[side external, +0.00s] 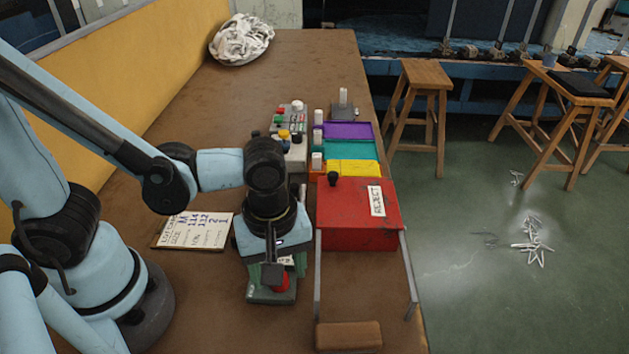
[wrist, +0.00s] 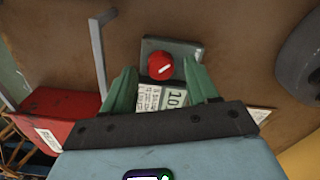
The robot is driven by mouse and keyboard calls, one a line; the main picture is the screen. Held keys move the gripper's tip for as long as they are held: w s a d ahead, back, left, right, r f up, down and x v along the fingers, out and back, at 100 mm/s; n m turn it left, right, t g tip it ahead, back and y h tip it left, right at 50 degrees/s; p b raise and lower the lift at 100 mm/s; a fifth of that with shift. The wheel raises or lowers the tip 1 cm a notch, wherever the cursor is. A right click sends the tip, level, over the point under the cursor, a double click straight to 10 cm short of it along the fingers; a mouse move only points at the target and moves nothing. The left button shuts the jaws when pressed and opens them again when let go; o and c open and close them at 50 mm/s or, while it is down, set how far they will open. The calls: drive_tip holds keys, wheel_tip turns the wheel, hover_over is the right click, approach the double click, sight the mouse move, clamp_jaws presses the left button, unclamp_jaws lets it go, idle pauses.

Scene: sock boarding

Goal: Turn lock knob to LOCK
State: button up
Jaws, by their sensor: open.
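The red lock knob (wrist: 160,66) sits on a small grey box (wrist: 184,48), with a short white pointer mark slanting to the upper right in the wrist view. In the side view the knob (side external: 283,284) is partly hidden by my gripper, and its box (side external: 266,296) rests near the table's front. My gripper (wrist: 163,76) is open and empty, its green fingers on either side of the knob and apart from it in the picture. A white printed label (wrist: 172,97) lies between the fingers; the word LOCK is not readable.
A red REJECT box (side external: 345,238) with a metal frame (side external: 411,275) stands right of my gripper. A size card (side external: 195,231) lies to the left. Behind are a button panel (side external: 288,145) and purple, teal and yellow trays (side external: 350,152). White cloth (side external: 240,38) is piled at the far end.

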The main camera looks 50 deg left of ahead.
drive_tip(key=shift+f, duration=0.65)
drive_tip(key=c, duration=1)
drive_tip(key=shift+c, duration=0.2)
